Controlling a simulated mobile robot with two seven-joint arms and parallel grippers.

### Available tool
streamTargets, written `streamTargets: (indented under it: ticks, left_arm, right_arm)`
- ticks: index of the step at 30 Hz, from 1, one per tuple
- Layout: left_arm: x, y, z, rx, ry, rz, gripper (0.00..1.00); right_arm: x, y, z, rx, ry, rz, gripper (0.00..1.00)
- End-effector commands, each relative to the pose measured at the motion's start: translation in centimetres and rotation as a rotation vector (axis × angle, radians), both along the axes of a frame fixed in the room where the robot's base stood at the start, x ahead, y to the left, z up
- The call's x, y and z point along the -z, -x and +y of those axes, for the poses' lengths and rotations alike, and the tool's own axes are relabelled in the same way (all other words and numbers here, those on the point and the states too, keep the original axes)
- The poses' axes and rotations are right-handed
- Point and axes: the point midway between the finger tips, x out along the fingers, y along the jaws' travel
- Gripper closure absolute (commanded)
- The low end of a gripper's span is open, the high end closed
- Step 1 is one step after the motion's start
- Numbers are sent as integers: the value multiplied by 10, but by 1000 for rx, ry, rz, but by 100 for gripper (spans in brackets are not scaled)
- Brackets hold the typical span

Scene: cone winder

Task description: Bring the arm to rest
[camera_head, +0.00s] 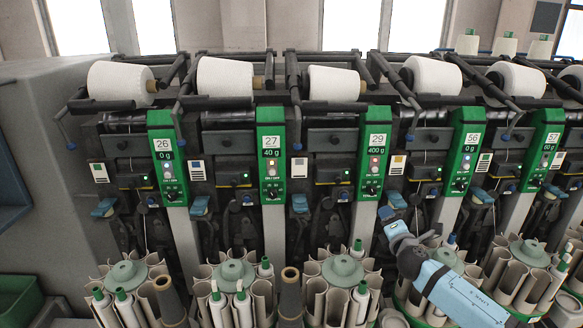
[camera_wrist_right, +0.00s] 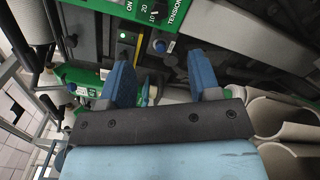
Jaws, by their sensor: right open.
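My right arm (camera_head: 458,292) comes in from the lower right in the head view, pale blue. Its gripper (camera_head: 392,222) is in front of the winder, below and between the green panels numbered 29 (camera_head: 375,152) and 56 (camera_head: 463,150). In the right wrist view its two blue fingers (camera_wrist_right: 162,75) stand apart with nothing held between them. Behind them are a green panel with a tension dial (camera_wrist_right: 155,14), a lit green lamp (camera_wrist_right: 122,38) and a blue button (camera_wrist_right: 160,45). My left gripper is not in view.
White yarn cones (camera_head: 333,84) lie along the top of the machine. Round magazines of tubes (camera_head: 232,272) stand along the bottom, close below my right gripper and arm. Dark brown tubes (camera_head: 290,295) rise between them. A grey cabinet (camera_head: 50,150) stands left, with a green bin (camera_head: 18,299) below.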

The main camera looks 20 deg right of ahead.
Motion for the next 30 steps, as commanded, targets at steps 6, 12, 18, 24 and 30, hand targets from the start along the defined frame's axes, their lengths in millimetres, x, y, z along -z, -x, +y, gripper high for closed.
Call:
streamTargets:
  ticks: [6, 12, 18, 24, 30]
  left_arm:
    - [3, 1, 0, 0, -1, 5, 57]
    - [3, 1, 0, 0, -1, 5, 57]
    - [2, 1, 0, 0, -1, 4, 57]
    - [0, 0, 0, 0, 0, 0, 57]
    - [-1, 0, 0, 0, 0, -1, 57]
  right_arm:
    - [27, 30, 28, 42, -190, 35, 43]
    - [86, 130, 90, 236, -717, 173, 43]
    - [118, 240, 141, 499, -1169, 346, 43]
    - [121, 313, 170, 699, -1411, 469, 43]
    - [115, 368, 191, 860, -1565, 564, 43]
